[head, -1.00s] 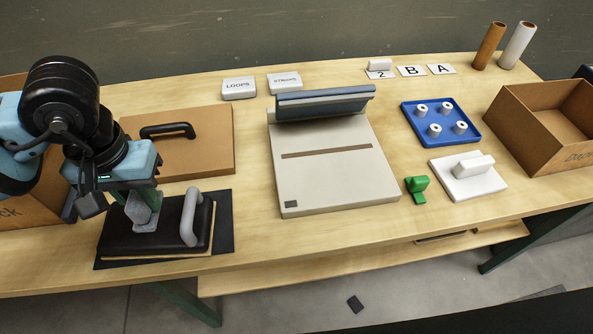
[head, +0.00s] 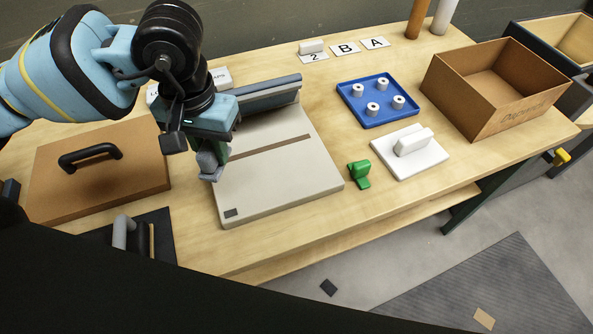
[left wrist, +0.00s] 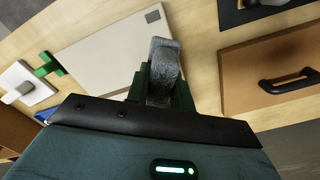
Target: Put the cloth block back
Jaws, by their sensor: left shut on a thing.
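My left gripper (head: 208,150) is shut on a grey, rough-textured cloth block (head: 211,165). It holds the block upright above the left edge of the cream flat unit (head: 275,180). In the left wrist view the cloth block (left wrist: 164,72) sits between the dark green fingers, with the cream unit (left wrist: 115,50) behind it. A gap below the block cannot be judged exactly. A black pad with a grey handle (head: 122,233) lies on a dark mat (head: 163,240) at the lower left, mostly hidden by a dark shape. My right gripper is not in view.
A brown board (head: 60,190) with a black handle lies left. To the right are a green clip (head: 359,175), a white plate (head: 432,158) with a white block, a blue tray (head: 376,118) with several white spools, and a cardboard box (head: 500,105). Cards marked 2, B and A lie behind.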

